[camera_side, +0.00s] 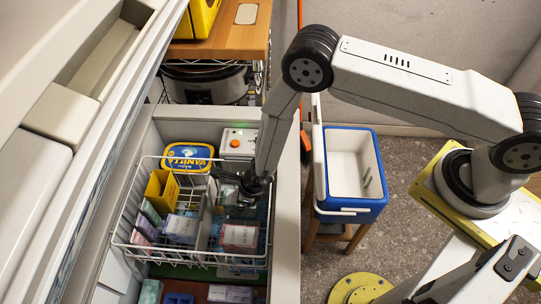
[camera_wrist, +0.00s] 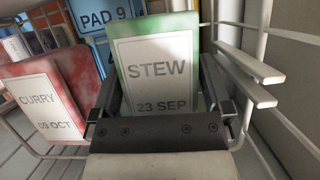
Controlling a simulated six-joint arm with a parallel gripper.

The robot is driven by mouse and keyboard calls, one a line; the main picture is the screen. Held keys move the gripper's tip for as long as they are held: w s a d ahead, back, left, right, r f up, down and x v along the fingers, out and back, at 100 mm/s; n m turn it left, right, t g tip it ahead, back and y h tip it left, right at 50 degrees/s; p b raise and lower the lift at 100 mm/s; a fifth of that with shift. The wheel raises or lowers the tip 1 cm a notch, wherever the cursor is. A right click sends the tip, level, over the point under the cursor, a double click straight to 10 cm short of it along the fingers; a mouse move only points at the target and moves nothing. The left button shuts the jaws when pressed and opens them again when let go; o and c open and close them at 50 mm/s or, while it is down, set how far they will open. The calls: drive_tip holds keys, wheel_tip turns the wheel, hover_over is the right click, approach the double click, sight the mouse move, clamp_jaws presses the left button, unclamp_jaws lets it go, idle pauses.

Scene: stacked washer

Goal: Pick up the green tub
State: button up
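The green tub (camera_wrist: 158,62) has a pale label reading STEW 23 SEP and stands slightly tilted in the wrist view. My gripper (camera_wrist: 160,90) has its two dark fingers spread, one on each side of the tub; I cannot tell whether they touch it. In the side view my gripper (camera_side: 252,187) reaches down into the upper right of the white wire basket (camera_side: 190,262). There the arm and gripper mostly hide the tub. Its lower part is hidden by the gripper body in the wrist view.
A red CURRY tub (camera_wrist: 45,100) stands close on the left, and a blue PAD 9 pack (camera_wrist: 104,30) behind. White bars (camera_wrist: 250,65) lie close on the right. The basket also holds a yellow box (camera_side: 161,190); a vanilla tub (camera_side: 188,157) sits at its back. A blue cooler (camera_side: 350,208) stands outside.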

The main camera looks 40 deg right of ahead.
drive_tip(key=c, duration=1.2)
drive_tip(key=shift+c, duration=0.2)
drive_tip(key=shift+r, duration=0.15)
drive_tip(key=shift+r, duration=5.15)
